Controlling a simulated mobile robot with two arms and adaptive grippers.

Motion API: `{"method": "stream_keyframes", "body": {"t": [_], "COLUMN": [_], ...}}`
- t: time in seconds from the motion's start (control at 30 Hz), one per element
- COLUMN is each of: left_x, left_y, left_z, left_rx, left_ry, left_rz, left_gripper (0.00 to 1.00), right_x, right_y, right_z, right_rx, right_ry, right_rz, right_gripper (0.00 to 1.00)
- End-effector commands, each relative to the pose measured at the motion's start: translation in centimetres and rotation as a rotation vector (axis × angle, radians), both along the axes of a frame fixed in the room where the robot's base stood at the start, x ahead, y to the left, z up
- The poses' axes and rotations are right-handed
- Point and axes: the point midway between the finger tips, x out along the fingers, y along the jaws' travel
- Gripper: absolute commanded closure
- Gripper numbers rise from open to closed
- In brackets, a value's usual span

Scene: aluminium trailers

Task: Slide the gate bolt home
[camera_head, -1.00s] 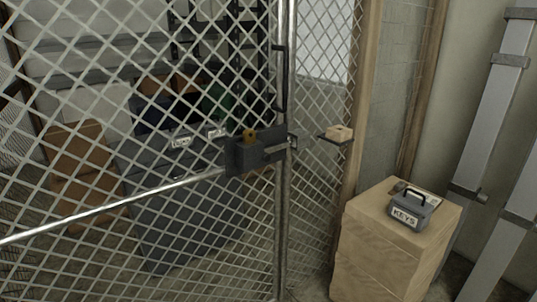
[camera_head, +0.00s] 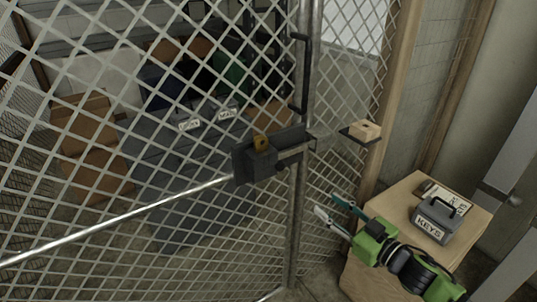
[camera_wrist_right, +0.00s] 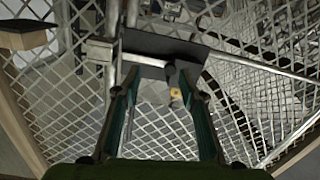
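The gate bolt (camera_head: 290,153) is a short metal bar beside a dark lock housing (camera_head: 243,166) on the mesh gate. A small brass-coloured piece (camera_head: 260,143) sits on the housing, and it also shows in the right wrist view (camera_wrist_right: 176,93). My right gripper (camera_head: 327,206) is open and empty, below and to the right of the bolt, apart from it. In the right wrist view the dark housing (camera_wrist_right: 165,48) lies beyond the gap between my open fingers (camera_wrist_right: 157,92). My left gripper is not in view.
A vertical handle (camera_head: 304,70) stands above the lock on the gate. A small ledge with a wooden block (camera_head: 365,130) sticks out to the right. A wooden crate (camera_head: 362,285) bears a grey KEYS box (camera_head: 434,220) near my right arm. Bins stand behind the mesh.

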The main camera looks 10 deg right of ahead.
Motion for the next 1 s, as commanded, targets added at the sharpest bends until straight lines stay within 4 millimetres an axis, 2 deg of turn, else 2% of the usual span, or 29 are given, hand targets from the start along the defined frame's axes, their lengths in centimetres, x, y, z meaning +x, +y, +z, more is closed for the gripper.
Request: {"method": "stream_keyframes", "body": {"t": [0.03,0.1,0.2,0.47,1.0], "left_x": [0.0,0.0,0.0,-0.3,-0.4], "left_y": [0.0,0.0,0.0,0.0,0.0], "left_z": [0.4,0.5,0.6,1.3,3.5], "left_rx": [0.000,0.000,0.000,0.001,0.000], "left_ry": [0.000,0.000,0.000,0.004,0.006], "left_rz": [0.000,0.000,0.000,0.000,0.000], "left_gripper": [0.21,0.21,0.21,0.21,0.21], "right_x": [-0.3,-0.6,-0.5,1.9,9.7], "right_y": [1.0,1.9,2.5,3.6,7.5], "right_z": [2.0,3.5,4.3,4.5,4.4], "right_rx": [0.003,0.011,0.016,0.017,0.017], "right_ry": [-0.021,-0.038,-0.047,-0.052,-0.049], "right_rz": [0.032,0.058,0.073,0.071,0.070], "right_gripper": [0.62,0.62,0.62,0.62,0.62]}}
